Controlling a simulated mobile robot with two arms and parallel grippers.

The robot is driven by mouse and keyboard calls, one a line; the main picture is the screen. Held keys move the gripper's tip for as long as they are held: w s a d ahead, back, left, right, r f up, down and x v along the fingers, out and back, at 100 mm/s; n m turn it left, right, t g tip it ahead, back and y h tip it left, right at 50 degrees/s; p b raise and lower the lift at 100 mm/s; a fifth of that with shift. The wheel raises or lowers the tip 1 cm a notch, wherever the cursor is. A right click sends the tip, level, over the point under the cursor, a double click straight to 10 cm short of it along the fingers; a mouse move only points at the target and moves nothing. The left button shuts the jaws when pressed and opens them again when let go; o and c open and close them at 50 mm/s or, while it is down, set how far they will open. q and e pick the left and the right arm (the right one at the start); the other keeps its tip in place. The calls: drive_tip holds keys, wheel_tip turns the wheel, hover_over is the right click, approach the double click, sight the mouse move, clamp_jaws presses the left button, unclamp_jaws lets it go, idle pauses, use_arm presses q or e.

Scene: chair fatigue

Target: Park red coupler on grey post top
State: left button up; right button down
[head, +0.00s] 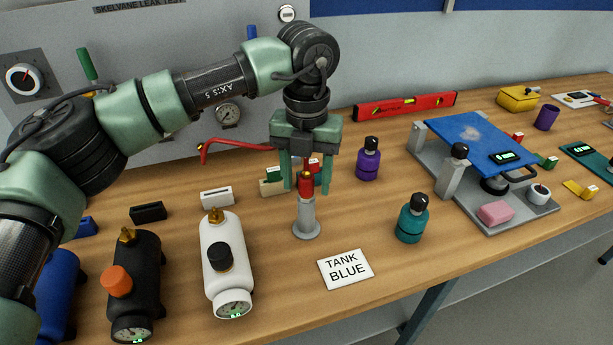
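The red coupler (306,184) sits upright on the top of the grey post (306,216), in the middle of the bench. My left gripper (305,187) points down over the post. Its green fingers stand on either side of the coupler, with gaps visible between, so it looks open. The upper end of the coupler is partly hidden in the shade between the fingers. My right gripper is not in view.
A white tank (224,262) and a black tank (133,290) lie left of the post. A "TANK BLUE" card (345,268), teal bottle (411,222) and purple bottle (368,164) are to the right. A red bent rod (235,146) passes behind the gripper.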

sight(306, 169)
use_arm(q)
wheel_tip(306, 169, up, 8)
drive_tip(key=shift+f+b, duration=0.1)
drive_tip(key=shift+b, duration=0.45)
idle(0.3)
